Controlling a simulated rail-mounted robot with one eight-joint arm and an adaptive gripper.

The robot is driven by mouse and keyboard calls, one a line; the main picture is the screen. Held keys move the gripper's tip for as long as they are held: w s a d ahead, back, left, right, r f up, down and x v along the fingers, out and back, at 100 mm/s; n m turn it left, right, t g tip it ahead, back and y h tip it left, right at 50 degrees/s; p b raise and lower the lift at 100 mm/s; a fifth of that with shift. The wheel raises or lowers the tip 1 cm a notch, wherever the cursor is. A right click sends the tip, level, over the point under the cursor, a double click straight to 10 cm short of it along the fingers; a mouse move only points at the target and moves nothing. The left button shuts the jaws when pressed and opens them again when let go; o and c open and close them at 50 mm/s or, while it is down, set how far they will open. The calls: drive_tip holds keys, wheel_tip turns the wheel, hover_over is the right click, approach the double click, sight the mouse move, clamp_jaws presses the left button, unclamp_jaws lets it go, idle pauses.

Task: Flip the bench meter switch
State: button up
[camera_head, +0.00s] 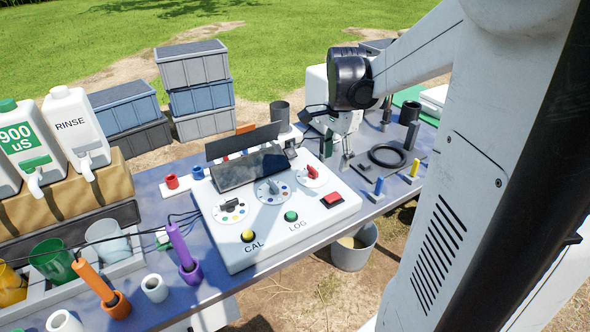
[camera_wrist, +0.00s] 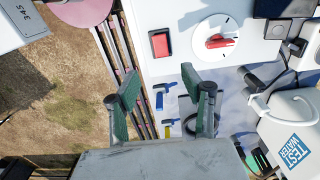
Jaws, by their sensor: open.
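The bench meter (camera_head: 262,222) is a white box with a dark tilted screen, several dials and round yellow and green buttons marked CAL and LOG. A red rocker switch (camera_head: 332,200) sits in a dark frame at its right front corner. The same switch shows in the wrist view (camera_wrist: 160,44), beside a white dial with a red knob (camera_wrist: 220,43). My gripper (camera_head: 338,150) is above the table just behind the meter's right end. In the wrist view my gripper (camera_wrist: 160,87) is open and empty, its green-padded fingers spread apart, with the switch beyond the fingertips.
A black ring (camera_head: 388,156) on a dark plate and blue (camera_head: 378,187) and yellow (camera_head: 414,170) upright pieces stand right of the meter. Purple (camera_head: 180,243) and orange (camera_head: 94,280) probes stand left. A grey bucket (camera_head: 352,256) sits below the table edge.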

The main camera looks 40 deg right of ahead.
sight(331, 197)
wheel_tip(331, 197, down, 13)
drive_tip(key=shift+b, duration=0.35)
clamp_jaws()
drive_tip(key=shift+a+f+h+b, duration=0.15)
drive_tip(key=shift+a+h+b, duration=0.15)
drive_tip(key=shift+h+b, duration=0.6)
drive_tip(key=shift+h, duration=0.3)
unclamp_jaws()
